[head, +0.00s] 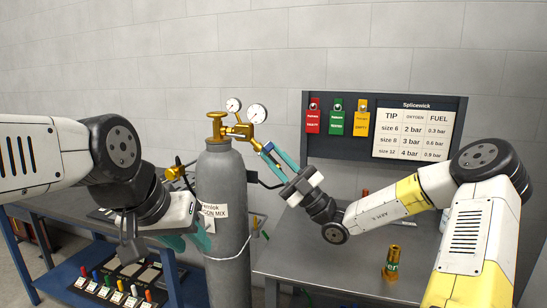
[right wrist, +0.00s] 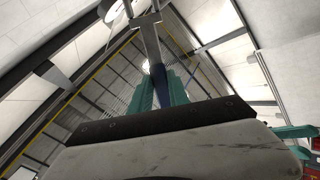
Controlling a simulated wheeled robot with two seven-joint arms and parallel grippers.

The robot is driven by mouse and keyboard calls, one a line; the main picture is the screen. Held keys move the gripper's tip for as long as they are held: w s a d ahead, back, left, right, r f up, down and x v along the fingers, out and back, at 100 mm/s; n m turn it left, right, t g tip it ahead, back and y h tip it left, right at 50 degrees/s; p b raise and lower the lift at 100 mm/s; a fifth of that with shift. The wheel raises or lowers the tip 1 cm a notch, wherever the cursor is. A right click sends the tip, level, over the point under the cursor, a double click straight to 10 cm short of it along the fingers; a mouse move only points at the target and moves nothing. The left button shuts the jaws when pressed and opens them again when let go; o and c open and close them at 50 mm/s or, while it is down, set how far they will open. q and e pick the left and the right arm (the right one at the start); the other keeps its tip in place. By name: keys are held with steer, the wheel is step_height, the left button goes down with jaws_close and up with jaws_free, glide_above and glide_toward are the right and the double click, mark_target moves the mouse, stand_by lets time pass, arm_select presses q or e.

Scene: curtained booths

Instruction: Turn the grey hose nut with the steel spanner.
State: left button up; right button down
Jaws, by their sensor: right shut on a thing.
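My right gripper (head: 272,153) has teal fingers shut on the steel spanner just right of the brass regulator (head: 240,130). In the right wrist view the spanner (right wrist: 150,42) stands between the fingers, with a blue handle and a grey shaft rising to its head near the white gauges. The grey hose nut is too small or hidden to pick out at the regulator's outlet, so I cannot tell whether the spanner touches it. My left gripper (head: 188,240) is low at the left side of the grey cylinder (head: 222,195), its teal fingers apart and nothing seen between them.
Two gauges (head: 257,113) top the regulator. A grey bench (head: 345,268) at the right bears a brass fitting (head: 392,263). Behind it is a board with coloured tags and a pressure chart (head: 415,130). A blue trolley (head: 62,283) with several labelled items stands at the lower left.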

steer(key=shift+w+f, duration=0.2)
steer(key=shift+w, duration=0.2)
steer(key=shift+w+a+f, duration=0.1)
steer(key=shift+w+f, duration=0.1)
steer(key=shift+w, duration=0.4)
stand_by(0.6)
steer(key=shift+w+f, duration=0.1)
steer(key=shift+w, duration=0.2)
steer(key=shift+w+f, duration=0.1)
steer(key=shift+w, duration=0.1)
stand_by(0.4)
steer(key=shift+w+f, duration=0.1)
steer(key=shift+w, duration=0.2)
steer(key=shift+w+a+f, duration=0.1)
steer(key=shift+w+f, duration=0.2)
steer(key=shift+w, duration=0.5)
stand_by(0.8)
steer(key=shift+s+a+f+n, duration=0.1)
steer(key=shift+a+f+n, duration=0.45)
steer(key=shift+n, duration=0.35)
steer(key=shift+a, duration=0.1)
